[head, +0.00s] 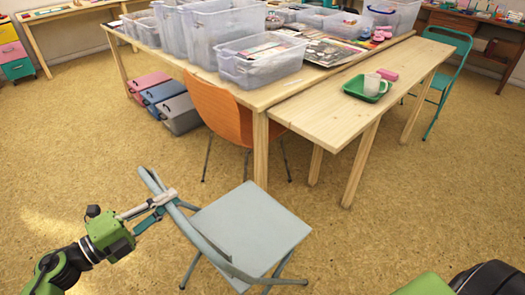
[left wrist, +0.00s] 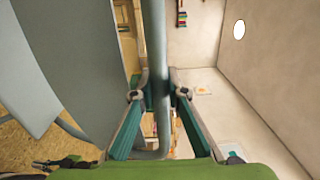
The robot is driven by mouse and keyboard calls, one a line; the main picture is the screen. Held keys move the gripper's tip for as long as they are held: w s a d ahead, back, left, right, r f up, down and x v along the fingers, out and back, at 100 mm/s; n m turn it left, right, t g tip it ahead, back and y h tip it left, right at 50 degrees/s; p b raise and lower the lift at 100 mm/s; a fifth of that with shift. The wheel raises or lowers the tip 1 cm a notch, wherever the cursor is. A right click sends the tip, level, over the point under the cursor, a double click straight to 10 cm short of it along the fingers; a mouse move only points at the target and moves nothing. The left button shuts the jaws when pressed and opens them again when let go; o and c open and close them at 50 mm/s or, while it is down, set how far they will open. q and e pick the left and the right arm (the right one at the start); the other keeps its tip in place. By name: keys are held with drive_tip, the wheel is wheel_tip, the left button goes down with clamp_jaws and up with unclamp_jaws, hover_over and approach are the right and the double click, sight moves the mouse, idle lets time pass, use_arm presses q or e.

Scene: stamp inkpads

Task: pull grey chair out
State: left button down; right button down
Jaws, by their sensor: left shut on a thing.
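The grey chair (head: 250,228) stands on the floor in the lower middle of the head view, clear of the tables, with its backrest toward the left. My left gripper (head: 172,197) is at the top of the backrest frame, shut on the tube. In the left wrist view the gripper (left wrist: 160,95) has its two fingers on either side of the grey tube (left wrist: 154,40), and the chair's grey panel (left wrist: 85,60) fills the left. The right gripper does not show in the head view; only a green and black part of me is at the lower right.
An orange chair (head: 220,112) stands at the wooden table (head: 262,98), behind the grey chair. A lower side table (head: 325,118) carries a green tray (head: 352,90) with a mug. A teal chair (head: 462,45) is at the back right. Floor in front and left is open.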

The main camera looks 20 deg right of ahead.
use_arm(q)
drive_tip(key=shift+s+f+b, duration=0.15)
drive_tip(key=shift+f+b, duration=0.15)
drive_tip(key=shift+f, duration=0.2)
drive_tip(key=shift+s+f+b, duration=0.15)
drive_tip(key=shift+f+b, duration=0.1)
drive_tip(key=shift+f, duration=0.25)
drive_tip(key=shift+s+a+f, duration=0.1)
drive_tip(key=shift+s+f, duration=0.05)
drive_tip(key=shift+f, duration=0.15)
drive_tip(key=c, duration=2.2)
unclamp_jaws()
drive_tip(key=o, duration=0.4)
drive_tip(key=shift+d+f, duration=0.15)
drive_tip(key=shift+d, duration=0.05)
drive_tip(key=shift+c, duration=0.2)
drive_tip(key=shift+w+d, duration=0.15)
drive_tip(key=shift+w, duration=0.15)
drive_tip(key=shift+r, duration=0.3)
